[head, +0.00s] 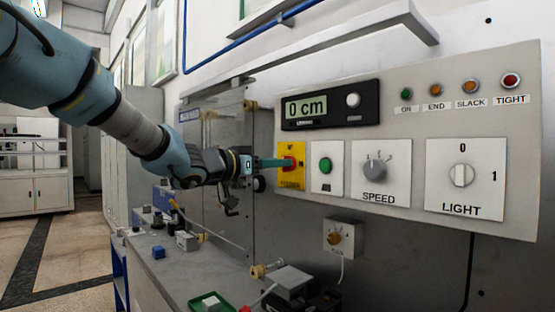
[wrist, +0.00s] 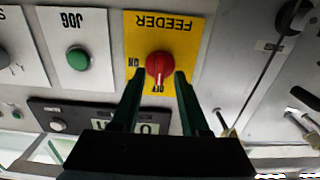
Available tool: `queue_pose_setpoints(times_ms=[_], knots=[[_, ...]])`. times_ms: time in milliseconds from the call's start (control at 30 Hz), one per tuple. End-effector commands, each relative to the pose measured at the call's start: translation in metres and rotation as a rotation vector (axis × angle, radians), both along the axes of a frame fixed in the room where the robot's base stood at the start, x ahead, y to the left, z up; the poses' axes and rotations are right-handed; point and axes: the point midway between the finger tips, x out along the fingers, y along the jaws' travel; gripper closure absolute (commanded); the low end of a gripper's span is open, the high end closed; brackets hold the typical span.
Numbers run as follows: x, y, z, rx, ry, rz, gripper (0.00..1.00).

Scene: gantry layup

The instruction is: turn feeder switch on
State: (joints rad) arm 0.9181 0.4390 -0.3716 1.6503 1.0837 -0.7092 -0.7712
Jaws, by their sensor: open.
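The feeder switch is a red rotary knob (wrist: 158,66) on a yellow plate (wrist: 185,28) marked FEEDER, upside down in the wrist view. ON is printed to the knob's left and another label, partly hidden, is below it. I cannot clearly tell where the knob points. In the head view the yellow plate (head: 291,148) is at the panel's left end. My gripper (wrist: 159,74) is open, one green finger on each side of the knob, with the tips close to it. In the head view my gripper (head: 283,163) reaches the plate from the left. Finger contact cannot be told.
The grey panel (head: 400,110) also carries a green button (head: 326,165), a SPEED dial (head: 376,169), a LIGHT knob (head: 461,176) and a display reading 0 cm (head: 306,107). Below are a small knob box (head: 342,237) and a cluttered bench (head: 190,272). Open floor lies left.

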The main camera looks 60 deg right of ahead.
Motion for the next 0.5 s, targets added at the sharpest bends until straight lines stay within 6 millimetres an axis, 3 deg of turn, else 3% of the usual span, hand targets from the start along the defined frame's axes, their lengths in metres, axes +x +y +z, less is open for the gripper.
queue_pose_setpoints(times_ms=[367,500], knots=[[-0.0021,-0.0074,-0.0001,-0.001,0.0,0.001,0.55],[-0.0019,-0.0074,-0.0001,0.0,0.0,0.001,0.69]])
